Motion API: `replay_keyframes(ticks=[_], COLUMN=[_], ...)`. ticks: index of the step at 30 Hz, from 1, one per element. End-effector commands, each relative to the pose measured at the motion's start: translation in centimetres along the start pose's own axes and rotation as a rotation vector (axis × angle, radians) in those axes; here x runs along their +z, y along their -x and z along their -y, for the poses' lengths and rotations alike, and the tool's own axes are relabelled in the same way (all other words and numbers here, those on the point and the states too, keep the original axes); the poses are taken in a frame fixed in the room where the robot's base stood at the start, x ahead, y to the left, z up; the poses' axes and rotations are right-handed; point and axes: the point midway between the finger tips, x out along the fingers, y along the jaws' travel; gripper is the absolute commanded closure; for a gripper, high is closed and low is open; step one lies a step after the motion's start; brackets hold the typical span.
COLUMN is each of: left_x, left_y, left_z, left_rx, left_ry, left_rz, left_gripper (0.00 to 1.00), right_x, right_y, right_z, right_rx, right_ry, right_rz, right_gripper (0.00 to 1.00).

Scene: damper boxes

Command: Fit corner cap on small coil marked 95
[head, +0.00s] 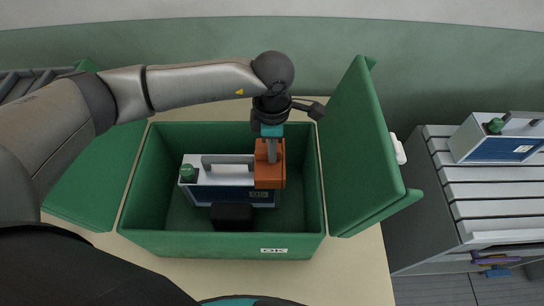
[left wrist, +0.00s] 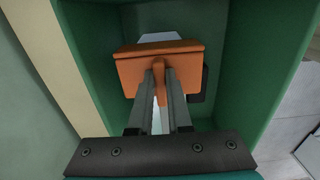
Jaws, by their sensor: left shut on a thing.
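The small coil (head: 226,170) is a white and blue unit with a grey handle and a green knob on its left end. It sits inside the green box (head: 150,195). A label shows on its front, too small to read. An orange corner cap (head: 270,175) is at the coil's right end, covering that end in the head view; I cannot tell if it is fully seated. My left gripper (head: 271,150) is shut on the cap from above. In the left wrist view the fingers (left wrist: 160,78) pinch a raised rib of the orange cap (left wrist: 185,62).
A black block (head: 232,216) lies in the box in front of the coil. The box's lid flaps (head: 365,155) stand open left and right. Another similar coil unit (head: 495,138) sits on a slatted grey rack (head: 475,195) at the right.

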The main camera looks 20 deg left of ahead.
Motion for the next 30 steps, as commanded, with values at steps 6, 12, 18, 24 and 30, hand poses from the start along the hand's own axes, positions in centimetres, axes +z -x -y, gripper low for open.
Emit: replay_keyframes(ticks=[6, 12, 18, 24, 30], left_x=[0.0, 0.0, 0.0, -0.1, -0.1], left_y=[-3.4, -3.9, -4.1, -4.2, -4.1], left_z=[0.1, 0.1, 0.1, 0.1, 0.1], left_rx=[-0.004, -0.001, -0.001, -0.002, -0.002], left_ry=[0.001, -0.001, -0.001, 0.000, 0.000], left_rz=[-0.002, -0.001, -0.001, -0.001, -0.001], left_gripper=[1.00, 1.00, 1.00, 0.68, 0.54], right_x=[-0.1, -0.1, 0.0, 0.0, 0.0], right_y=[-0.1, -0.1, -0.4, -0.4, -0.4], right_z=[0.0, 0.0, 0.0, 0.0, 0.0], right_rx=[0.000, 0.000, 0.000, 0.000, 0.000], right_ry=[0.000, 0.000, -0.001, -0.001, -0.002], right_rz=[-0.001, -0.001, -0.001, -0.001, -0.001], right_gripper=[0.50, 0.50, 0.50, 0.50, 0.50])
